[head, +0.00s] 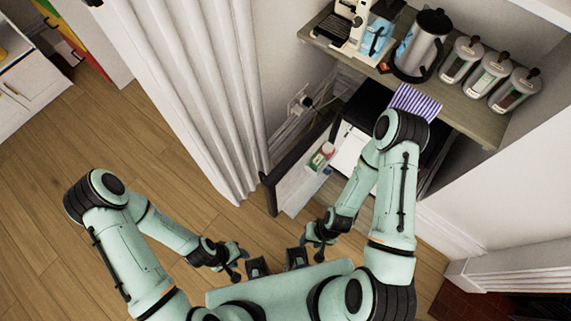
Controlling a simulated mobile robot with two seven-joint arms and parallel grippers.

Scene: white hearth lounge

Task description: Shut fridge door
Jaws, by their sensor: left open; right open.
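The small dark fridge (368,105) stands in the alcove under the wooden shelf. Its door (286,172) stands open, swung out to the left toward the white folded panel. The door's pale inner side holds a small red, white and green item (322,156). Part of the white interior (349,147) shows, and my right arm hides the rest. My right gripper (318,246) is open, below the door in the picture, apart from it as far as I can see. My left gripper (236,266) is open over the floor, to the lower left of the door.
The shelf (460,105) holds a coffee machine (362,27), a steel urn (421,45) and several canisters (489,73). White folded panels (205,90) stand close left of the door. The wooden floor (60,190) is clear at left.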

